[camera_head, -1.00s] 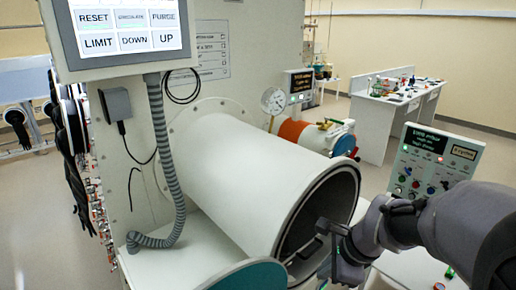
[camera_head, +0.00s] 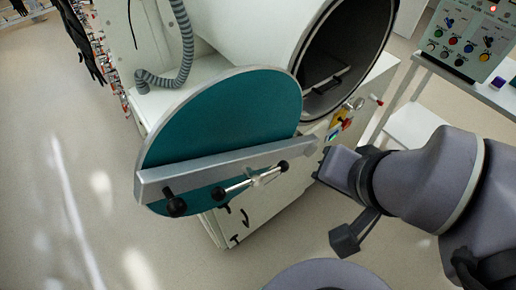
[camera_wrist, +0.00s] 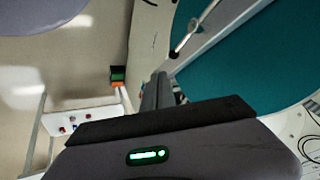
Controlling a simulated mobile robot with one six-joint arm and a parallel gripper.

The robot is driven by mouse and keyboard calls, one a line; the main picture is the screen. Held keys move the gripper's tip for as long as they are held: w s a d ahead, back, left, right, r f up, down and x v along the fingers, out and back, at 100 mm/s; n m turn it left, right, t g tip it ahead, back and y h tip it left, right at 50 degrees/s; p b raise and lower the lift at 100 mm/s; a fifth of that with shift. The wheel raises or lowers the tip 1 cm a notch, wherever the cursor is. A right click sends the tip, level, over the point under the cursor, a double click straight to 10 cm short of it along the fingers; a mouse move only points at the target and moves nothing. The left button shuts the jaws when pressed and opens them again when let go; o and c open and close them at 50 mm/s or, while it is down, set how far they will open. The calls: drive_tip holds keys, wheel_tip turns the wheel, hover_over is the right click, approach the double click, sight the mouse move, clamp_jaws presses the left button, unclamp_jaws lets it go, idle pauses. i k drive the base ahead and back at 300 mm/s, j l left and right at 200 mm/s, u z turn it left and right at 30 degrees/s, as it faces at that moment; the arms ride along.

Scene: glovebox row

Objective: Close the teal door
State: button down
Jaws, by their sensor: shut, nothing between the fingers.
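The teal door (camera_head: 225,115) is a round disc and stands open, to the lower left of the dark round mouth (camera_head: 345,55) of the white chamber. A grey crossbar (camera_head: 215,171) with a black knob and a spoked handle (camera_head: 255,181) runs across its face. My gripper (camera_head: 325,160) is close to the right end of that bar, below the mouth. In the wrist view my gripper (camera_wrist: 157,90) shows shut and empty, with the teal door (camera_wrist: 245,70) and its bar just to the right. I cannot tell whether the fingers touch the bar.
A control panel (camera_head: 470,38) with coloured buttons stands at upper right. A ribbed grey hose (camera_head: 186,55) hangs left of the chamber. A red and yellow fitting (camera_head: 345,118) sits below the mouth. The floor (camera_head: 70,200) at left is clear.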

sight(250, 114)
drive_tip(key=k+j+z, duration=0.1)
drive_tip(key=k, duration=0.4)
drive_tip(key=k+j+z, duration=0.1)
drive_tip(key=k+j, duration=0.2)
drive_tip(key=k, duration=0.25)
drive_tip(key=k+j+z, duration=0.1)
drive_tip(key=k, duration=0.4)
drive_tip(key=i+l, duration=0.1)
drive_tip(key=i, duration=0.3)
